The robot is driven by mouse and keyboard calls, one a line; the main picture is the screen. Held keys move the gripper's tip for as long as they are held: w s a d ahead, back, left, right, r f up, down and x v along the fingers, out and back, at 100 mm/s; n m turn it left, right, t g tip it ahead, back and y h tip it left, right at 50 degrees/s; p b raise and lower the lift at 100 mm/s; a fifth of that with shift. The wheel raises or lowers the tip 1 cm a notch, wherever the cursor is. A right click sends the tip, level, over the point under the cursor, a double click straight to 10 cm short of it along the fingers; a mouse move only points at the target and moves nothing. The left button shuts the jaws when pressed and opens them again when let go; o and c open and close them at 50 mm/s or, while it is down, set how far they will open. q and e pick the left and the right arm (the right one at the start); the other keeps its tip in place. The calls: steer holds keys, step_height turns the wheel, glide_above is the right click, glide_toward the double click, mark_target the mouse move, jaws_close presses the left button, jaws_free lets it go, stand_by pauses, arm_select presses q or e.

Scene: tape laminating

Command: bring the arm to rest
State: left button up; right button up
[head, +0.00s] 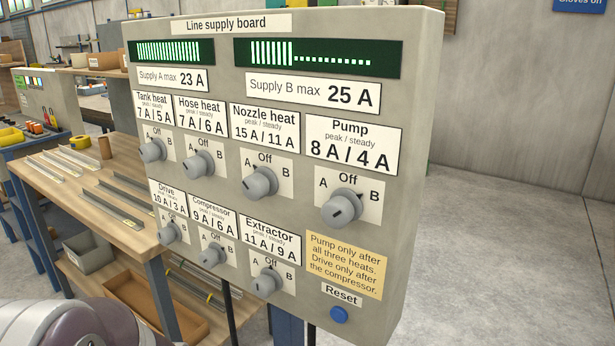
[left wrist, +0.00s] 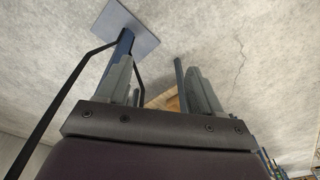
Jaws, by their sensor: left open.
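The line supply board (head: 415,150) fills the middle of the head view, upright and angled. Its Supply A display (head: 172,52) is lit across almost its whole width. Its Supply B display (head: 318,58) has tall bars on the left and dots on the right. Grey knobs, such as the Pump knob (head: 342,209), sit in two rows; I cannot tell every setting. A blue Reset button (head: 339,315) is at the bottom. My left gripper (left wrist: 158,80) shows in the left wrist view, fingers apart and nothing between them. My right gripper is out of view.
A wooden workbench (head: 95,185) with metal strips stands left of the board, with bins on its lower shelf. Bare concrete floor (head: 510,250) lies to the right. The left wrist view shows a blue post (left wrist: 121,47) on a square plate and a black bar (left wrist: 62,95).

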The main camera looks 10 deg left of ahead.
arm_select(q)
steer(key=d+m, duration=0.3)
steer(key=d, duration=0.4)
step_height(320, 180, up, 21)
steer(key=p, duration=2)
steer(key=shift+w+d+f+h, duration=0.2)
steer(key=shift+w+h, duration=0.1)
steer(key=shift+w, duration=0.1)
steer(key=shift+r, duration=0.1)
